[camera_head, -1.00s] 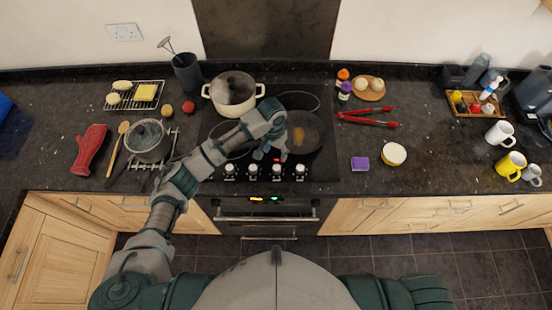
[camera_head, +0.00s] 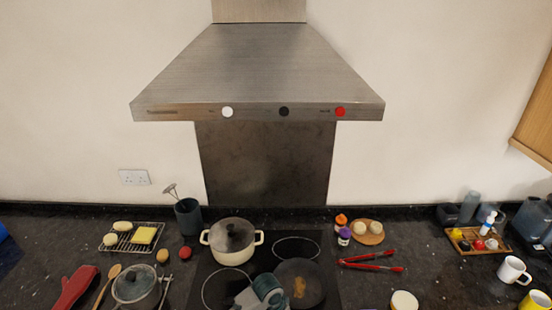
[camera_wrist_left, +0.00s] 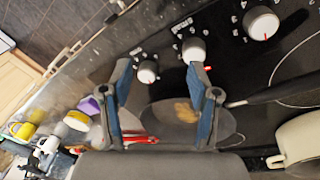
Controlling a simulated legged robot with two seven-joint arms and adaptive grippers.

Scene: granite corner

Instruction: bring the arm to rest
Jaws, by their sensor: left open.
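My left arm shows at the bottom edge of the head view, its wrist (camera_head: 266,291) over the hob, beside the frying pan. In the left wrist view the left gripper (camera_wrist_left: 160,68) has its two blue-grey fingers apart with nothing between them. The hob's knobs (camera_wrist_left: 194,50) lie beyond the fingertips. The frying pan (camera_head: 300,284) holds something brown and also shows in the left wrist view (camera_wrist_left: 217,122). My right gripper is in neither view.
A lidded cream pot (camera_head: 232,254) stands at the back left of the hob. A lidded grey pot (camera_head: 134,285) stands left of it. Red tongs (camera_head: 372,267) lie to the right. A steel hood (camera_head: 258,70) hangs above the hob.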

